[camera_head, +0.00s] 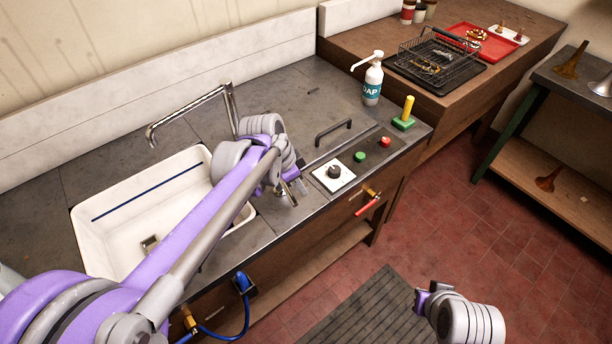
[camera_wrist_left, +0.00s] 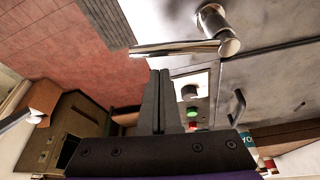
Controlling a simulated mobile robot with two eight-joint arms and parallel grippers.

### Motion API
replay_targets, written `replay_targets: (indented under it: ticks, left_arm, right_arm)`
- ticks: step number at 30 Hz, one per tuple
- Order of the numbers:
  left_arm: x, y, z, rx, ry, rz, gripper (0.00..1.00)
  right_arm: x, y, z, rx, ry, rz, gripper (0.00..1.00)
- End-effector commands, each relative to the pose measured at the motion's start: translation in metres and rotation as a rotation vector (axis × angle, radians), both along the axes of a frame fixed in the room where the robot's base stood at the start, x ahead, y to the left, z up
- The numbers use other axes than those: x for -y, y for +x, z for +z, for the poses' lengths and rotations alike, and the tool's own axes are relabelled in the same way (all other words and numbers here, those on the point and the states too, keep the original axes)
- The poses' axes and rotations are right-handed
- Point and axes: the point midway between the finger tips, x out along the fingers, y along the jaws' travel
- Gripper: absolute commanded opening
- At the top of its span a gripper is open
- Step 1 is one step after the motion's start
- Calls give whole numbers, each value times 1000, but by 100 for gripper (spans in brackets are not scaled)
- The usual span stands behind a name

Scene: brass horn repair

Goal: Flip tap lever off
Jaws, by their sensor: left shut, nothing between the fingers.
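A chrome tap lever (camera_wrist_left: 175,48) on a round pivot and post lies just past my fingertips in the left wrist view. In the head view it shows small beside the gripper (camera_head: 287,193), partly hidden by my arm. My left gripper (camera_head: 301,186) is over the counter right of the sink, and its dark fingers (camera_wrist_left: 159,75) are shut and empty. The tips look close to the lever; I cannot tell whether they touch. The chrome spout (camera_head: 190,113) reaches over the white sink (camera_head: 95,225). My right gripper (camera_head: 424,299) is low over the floor, its fingers unclear.
Right of the lever are a white dial plate (camera_head: 334,187), a green button (camera_head: 360,157), a red button (camera_head: 385,141) and a dark handle (camera_head: 334,131). A red-handled valve (camera_head: 368,205) sticks out from the counter front. A soap bottle (camera_head: 373,82) stands at the back.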

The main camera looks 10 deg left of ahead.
Motion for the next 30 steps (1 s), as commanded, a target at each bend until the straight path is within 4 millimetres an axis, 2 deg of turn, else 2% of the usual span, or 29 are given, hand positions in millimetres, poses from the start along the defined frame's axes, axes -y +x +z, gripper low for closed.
replay_targets:
  ticks: [4,16,21,30]
  left_arm:
    - [-8,-6,0,1,0,0,0]
    - [-11,-9,-1,1,-1,0,0]
    - [-22,-19,-1,0,0,1,0]
    - [-21,-18,-1,-2,2,0,0]
  right_arm:
    - [0,1,3,3,0,0,0]
    - [0,1,3,2,0,0,0]
    - [0,0,0,0,0,0,0]
    - [0,0,1,1,0,0,0]
